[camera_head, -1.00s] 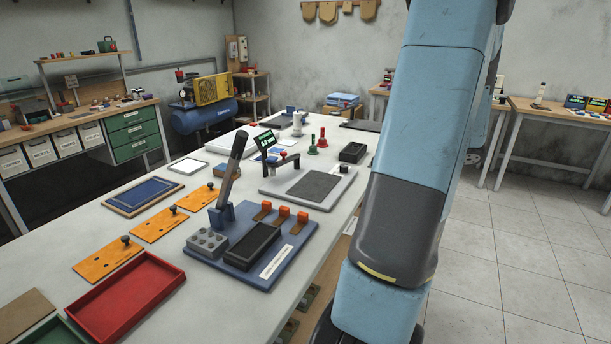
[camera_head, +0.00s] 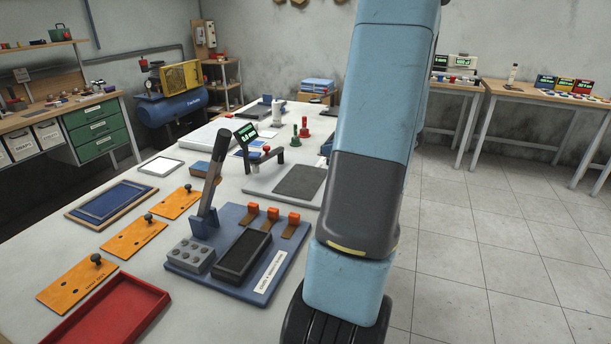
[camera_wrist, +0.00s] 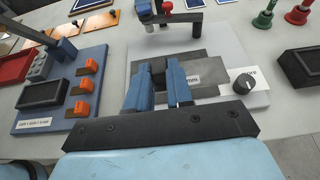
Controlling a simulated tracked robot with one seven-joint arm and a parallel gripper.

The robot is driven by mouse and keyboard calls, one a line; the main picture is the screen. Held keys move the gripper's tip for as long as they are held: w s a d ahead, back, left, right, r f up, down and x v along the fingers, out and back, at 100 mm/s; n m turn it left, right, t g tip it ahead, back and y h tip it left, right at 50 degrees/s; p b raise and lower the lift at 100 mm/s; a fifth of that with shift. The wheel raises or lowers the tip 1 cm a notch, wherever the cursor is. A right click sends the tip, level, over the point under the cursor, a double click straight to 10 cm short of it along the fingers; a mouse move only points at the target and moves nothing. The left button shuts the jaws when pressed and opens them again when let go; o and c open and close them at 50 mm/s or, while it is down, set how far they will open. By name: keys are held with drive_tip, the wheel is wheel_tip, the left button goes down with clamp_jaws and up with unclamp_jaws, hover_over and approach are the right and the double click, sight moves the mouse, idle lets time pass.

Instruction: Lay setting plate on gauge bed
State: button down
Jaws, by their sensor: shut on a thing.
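In the wrist view my gripper (camera_wrist: 158,70) has its two blue fingers close together, shut on the grey setting plate (camera_wrist: 194,72). Part of a printed label shows beside the fingers. The plate appears over the dark pad of the gauge bed (camera_wrist: 262,98); I cannot tell whether it touches. In the head view the gauge bed (camera_head: 258,178) is a light slab with a dark grey pad, a gantry and a green-lit display (camera_head: 246,134).
A blue fixture (camera_head: 215,277) with a tall lever, a black block and orange clamps stands in front of the bed. Orange plates (camera_head: 135,238) and a red tray (camera_head: 115,312) lie at left. Green and red bell-shaped items (camera_wrist: 264,15) and a dark box (camera_wrist: 300,65) are near the bed.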

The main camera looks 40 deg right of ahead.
sight(320, 153)
drive_tip(key=x, duration=0.4)
drive_tip(key=shift+s+a, duration=0.2)
drive_tip(key=shift+a, duration=0.05)
drive_tip(key=w+a+f, duration=0.1)
drive_tip(key=w+f, duration=0.1)
drive_tip(key=f, duration=0.1)
drive_tip(key=w+a+f, duration=0.1)
drive_tip(key=f, duration=0.1)
drive_tip(key=shift+w+a+f, duration=0.25)
drive_tip(key=shift+a, duration=0.05)
drive_tip(key=shift+w+f, duration=0.1)
drive_tip(key=shift+f, duration=1.5)
drive_tip(key=shift+f, duration=0.1)
drive_tip(key=c, duration=1)
unclamp_jaws()
